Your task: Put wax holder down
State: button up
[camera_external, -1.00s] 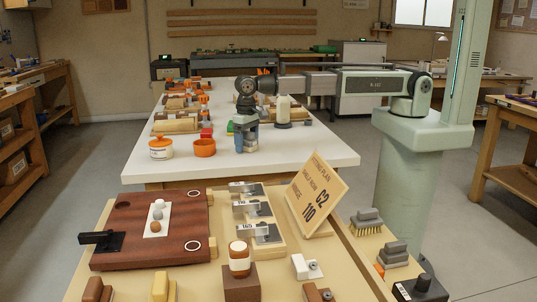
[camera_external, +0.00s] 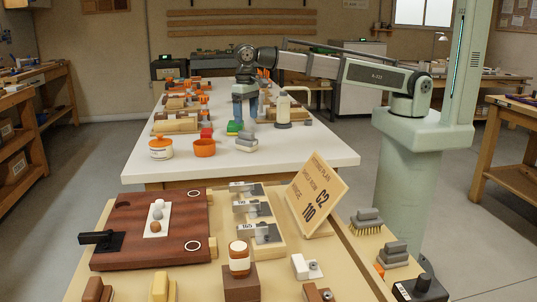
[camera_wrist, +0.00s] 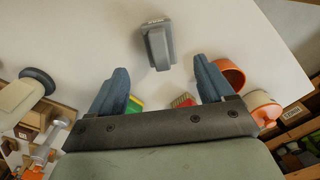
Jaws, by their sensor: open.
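A grey stepped block (camera_external: 246,142), which I take to be the wax holder, stands on the white table (camera_external: 310,157) near its front edge. It also shows in the wrist view (camera_wrist: 157,44), upright and apart from my fingers. My gripper (camera_external: 246,116) is above and slightly behind it, pointing down. In the wrist view my gripper (camera_wrist: 160,78) has its two blue fingers wide apart with nothing between them.
A green-and-yellow block (camera_external: 234,127) and a red block (camera_external: 206,133) stand close by. An orange bowl (camera_external: 204,148) and an orange-and-white jar (camera_external: 160,148) are to the left. A pale bottle (camera_external: 283,112) stands behind right. The table's front right is clear.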

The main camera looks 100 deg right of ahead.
jog(key=shift+r, duration=0.95)
